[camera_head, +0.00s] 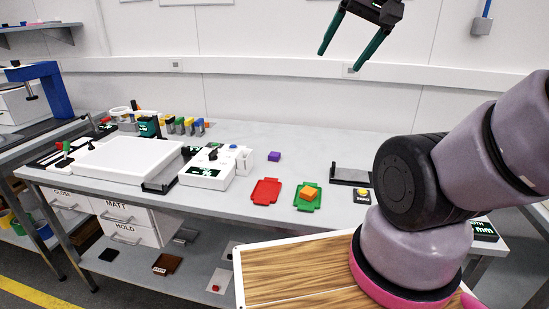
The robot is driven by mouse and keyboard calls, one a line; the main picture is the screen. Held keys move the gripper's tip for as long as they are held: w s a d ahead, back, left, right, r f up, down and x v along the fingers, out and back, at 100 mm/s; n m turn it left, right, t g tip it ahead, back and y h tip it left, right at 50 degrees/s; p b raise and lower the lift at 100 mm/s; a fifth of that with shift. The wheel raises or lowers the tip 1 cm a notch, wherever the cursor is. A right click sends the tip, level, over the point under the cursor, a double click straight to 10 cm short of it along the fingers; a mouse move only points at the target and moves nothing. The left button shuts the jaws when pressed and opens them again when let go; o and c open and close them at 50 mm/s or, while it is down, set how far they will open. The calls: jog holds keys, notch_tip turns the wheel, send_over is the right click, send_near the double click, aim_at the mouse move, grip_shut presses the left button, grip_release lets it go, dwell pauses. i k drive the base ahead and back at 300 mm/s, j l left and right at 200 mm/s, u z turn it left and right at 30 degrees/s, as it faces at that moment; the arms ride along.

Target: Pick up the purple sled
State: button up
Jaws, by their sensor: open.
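The purple sled (274,156) shows as a small purple block on the grey workbench, near the middle of its depth. It stands apart from other things, right of a white boxy device and behind a red tray. My gripper (338,61) hangs high at the top of the view, in front of the white wall. Its two dark green fingers are spread apart with nothing between them. It is above the purple sled and to its right in the picture, well clear of it.
A red tray (266,192) and a green tray (307,198) with an orange block (309,193) lie in front. A black bracket (350,176) stands right. A white device (206,171) and a white light panel (128,158) stand left. The bench behind the sled is clear.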

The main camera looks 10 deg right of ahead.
aim_at(273, 156)
jog(key=j+z, duration=0.1)
jog(key=z, duration=0.85)
jog(key=j+z, duration=0.45)
jog(key=k+j+z, duration=0.15)
jog(key=j+z, duration=0.25)
jog(key=k+j+z, duration=0.15)
jog(key=j+z, duration=0.3)
jog(key=k+j, duration=0.25)
jog(key=j, duration=0.2)
jog(key=k+j+z, duration=0.1)
jog(key=k+j, duration=0.15)
jog(key=j, duration=0.25)
jog(key=k+j, duration=0.25)
jog(key=j, duration=0.2)
